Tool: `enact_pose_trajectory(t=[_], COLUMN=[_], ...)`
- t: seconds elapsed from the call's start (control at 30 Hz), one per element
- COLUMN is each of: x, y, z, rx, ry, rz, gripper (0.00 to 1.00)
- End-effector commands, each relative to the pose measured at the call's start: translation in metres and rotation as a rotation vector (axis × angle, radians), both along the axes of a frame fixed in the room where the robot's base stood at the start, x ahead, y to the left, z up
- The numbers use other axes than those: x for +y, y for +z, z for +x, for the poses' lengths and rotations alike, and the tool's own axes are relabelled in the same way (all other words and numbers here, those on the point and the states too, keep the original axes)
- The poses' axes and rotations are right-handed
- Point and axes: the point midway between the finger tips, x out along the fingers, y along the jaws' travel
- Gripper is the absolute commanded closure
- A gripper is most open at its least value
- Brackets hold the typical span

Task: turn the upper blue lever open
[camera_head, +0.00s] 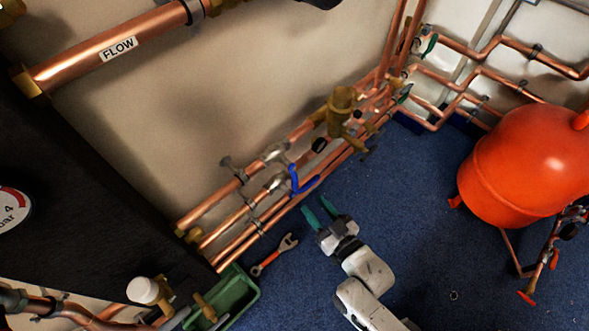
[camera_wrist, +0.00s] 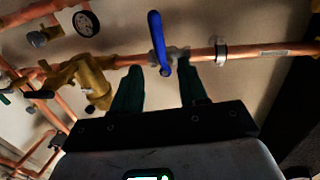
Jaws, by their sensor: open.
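My gripper (camera_head: 318,209) has green fingers and is open and empty, to the lower right of the lever. In the wrist view my gripper (camera_wrist: 162,76) has its fingers on either side of the lever's lower end. The lever appears beyond the fingertips; contact is not visible.
A brass fitting (camera_head: 341,108) sits on the pipes up and right of the lever. A wrench (camera_head: 274,255) lies on the blue floor by a green tray (camera_head: 238,297). A red tank (camera_head: 525,165) stands at the right. The floor between is mostly clear.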

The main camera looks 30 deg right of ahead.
Motion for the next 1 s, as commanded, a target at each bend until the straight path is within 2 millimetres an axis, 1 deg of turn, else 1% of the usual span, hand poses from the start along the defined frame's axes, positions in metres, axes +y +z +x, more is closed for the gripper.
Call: enact_pose_trajectory(t=[0.03, 0.13, 0.23, 0.37, 0.6, 0.7, 0.83, 1.0], x=[0.0, -0.001, 0.0, 0.003, 0.009, 0.01, 0.011, 0.012], y=[0.005, 0.007, 0.006, 0.006, 0.006, 0.005, 0.006, 0.007], z=[-0.001, 0.001, 0.008, 0.028, 0.072, 0.086, 0.099, 0.106], rx=[-0.018, -0.039, -0.043, -0.044, -0.043, -0.042, -0.041, -0.04], ry=[-0.003, -0.007, -0.008, -0.007, -0.006, -0.007, -0.007, -0.008], rz=[0.001, 0.004, 0.004, 0.005, 0.005, 0.005, 0.005, 0.004], gripper=[0.57, 0.57, 0.57, 0.57, 0.57, 0.57, 0.57, 0.57])
